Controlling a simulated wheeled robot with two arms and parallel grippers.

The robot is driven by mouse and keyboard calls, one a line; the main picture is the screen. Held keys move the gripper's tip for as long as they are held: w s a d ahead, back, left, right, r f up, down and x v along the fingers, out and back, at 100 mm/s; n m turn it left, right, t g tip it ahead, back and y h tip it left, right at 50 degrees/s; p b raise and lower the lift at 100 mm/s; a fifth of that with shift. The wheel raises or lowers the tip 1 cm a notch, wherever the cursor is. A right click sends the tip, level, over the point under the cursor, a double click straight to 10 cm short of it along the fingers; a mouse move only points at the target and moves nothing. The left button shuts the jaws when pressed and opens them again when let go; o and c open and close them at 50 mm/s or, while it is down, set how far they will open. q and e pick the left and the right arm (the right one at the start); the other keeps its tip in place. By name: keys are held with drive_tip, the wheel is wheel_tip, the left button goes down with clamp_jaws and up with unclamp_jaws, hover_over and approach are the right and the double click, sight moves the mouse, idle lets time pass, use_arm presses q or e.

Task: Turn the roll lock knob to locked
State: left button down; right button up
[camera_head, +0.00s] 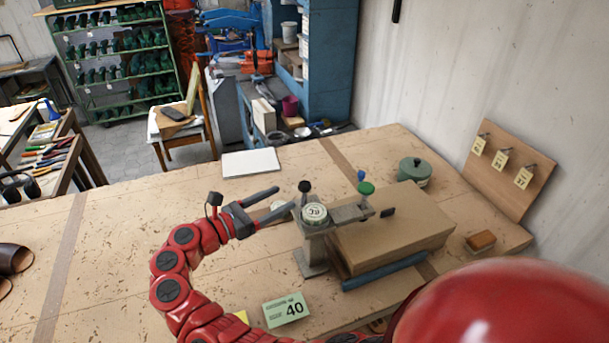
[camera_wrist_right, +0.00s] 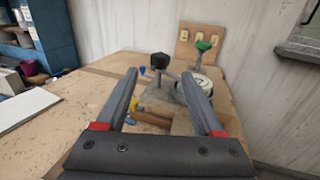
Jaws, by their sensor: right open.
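A grey metal device (camera_head: 348,213) stands on the workbench. It carries a black knob (camera_head: 305,187) on a stem, a round pale dial (camera_head: 314,213) with markings, and a green knob (camera_head: 366,188) at its far end. I cannot tell which knob is the roll lock, nor read its setting. My right gripper (camera_head: 285,198) is open and empty, its fingers pointing towards the black knob. In the right wrist view the black knob (camera_wrist_right: 159,61) appears between the fingertips, apparently beyond them, with the dial (camera_wrist_right: 198,85) behind the right finger. My left gripper is not in view.
A brown box-like block (camera_head: 400,232) lies right beside the device. A green lidded pot (camera_head: 414,171) stands behind it. The bench's left is mostly clear.

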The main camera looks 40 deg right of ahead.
sight(300, 187)
drive_tip(key=d+p, duration=0.1)
drive_tip(key=d, duration=0.2)
drive_tip(key=d+p, duration=0.2)
drive_tip(key=d, duration=0.2)
drive_tip(key=shift+w+r, duration=0.15)
drive_tip(key=shift+r, duration=0.05)
drive_tip(key=shift+d+f+p, duration=0.15)
drive_tip(key=shift+d+p, duration=0.15)
drive_tip(key=shift+d, duration=0.45)
clamp_jaws()
